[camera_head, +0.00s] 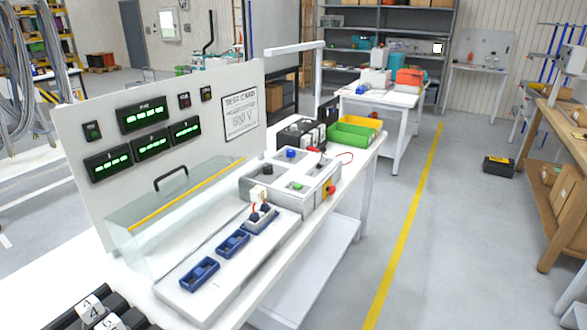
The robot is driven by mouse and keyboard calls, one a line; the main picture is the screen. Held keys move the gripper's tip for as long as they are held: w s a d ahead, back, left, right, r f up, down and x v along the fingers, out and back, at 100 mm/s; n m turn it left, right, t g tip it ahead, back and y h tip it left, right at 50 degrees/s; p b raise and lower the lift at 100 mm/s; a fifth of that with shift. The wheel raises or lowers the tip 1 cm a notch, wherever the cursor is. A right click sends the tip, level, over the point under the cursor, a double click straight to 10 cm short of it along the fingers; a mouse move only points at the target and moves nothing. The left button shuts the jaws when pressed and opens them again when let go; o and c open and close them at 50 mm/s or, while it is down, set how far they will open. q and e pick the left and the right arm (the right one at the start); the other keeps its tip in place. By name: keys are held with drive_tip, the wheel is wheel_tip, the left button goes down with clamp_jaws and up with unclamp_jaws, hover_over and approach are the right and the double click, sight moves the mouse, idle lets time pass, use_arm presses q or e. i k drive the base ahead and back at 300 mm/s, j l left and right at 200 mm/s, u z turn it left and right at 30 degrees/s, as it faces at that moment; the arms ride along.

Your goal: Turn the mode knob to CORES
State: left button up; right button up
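A grey control box (248,186) sits on the white test bench, right of the glass-covered section. On its top are a black knob (267,169), a blue knob or button (291,153) and a green button (298,186). A red stop button (331,188) on a yellow plate is on its right side. The labels are too small to read, so I cannot tell which control is the mode knob or where it points. Neither of my grippers is in view.
A panel with green displays (142,114) and a test card (240,114) stands behind. A clear cover (175,212) with a black handle and blue sockets (200,274) lie left of the box. Green (350,136) and yellow bins stand beyond it.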

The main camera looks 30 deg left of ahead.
sight(268, 170)
drive_tip(key=i+l+u, duration=0.2)
drive_tip(key=i, duration=0.25)
drive_tip(key=i+l+u, duration=0.2)
drive_tip(key=i, duration=0.25)
